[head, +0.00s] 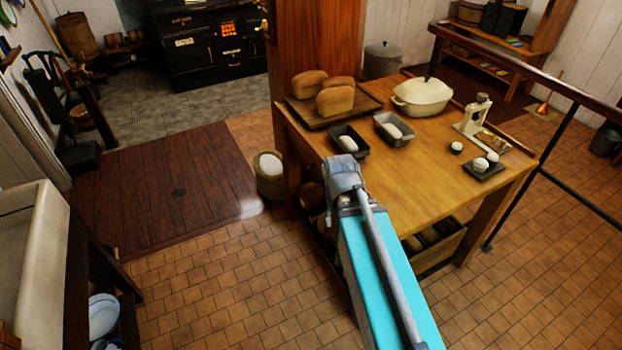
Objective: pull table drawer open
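The wooden table (452,190) stands right of centre in the head view. I cannot make out a table drawer or its handle; my arm covers part of the table's near side. A wooden box (440,254) with dark items in it shows low under the tabletop, partly hidden by my arm; I cannot tell whether it is a drawer. My turquoise arm rises from the bottom edge to a grey joint in front of the table's left part. My gripper is not visible.
On the table are a board with bread loaves (335,100), two dough tins (394,129), a cream pot (422,97) and a scale (474,116). A sack (270,176) stands by the left leg. A dark railing (545,85) runs at right.

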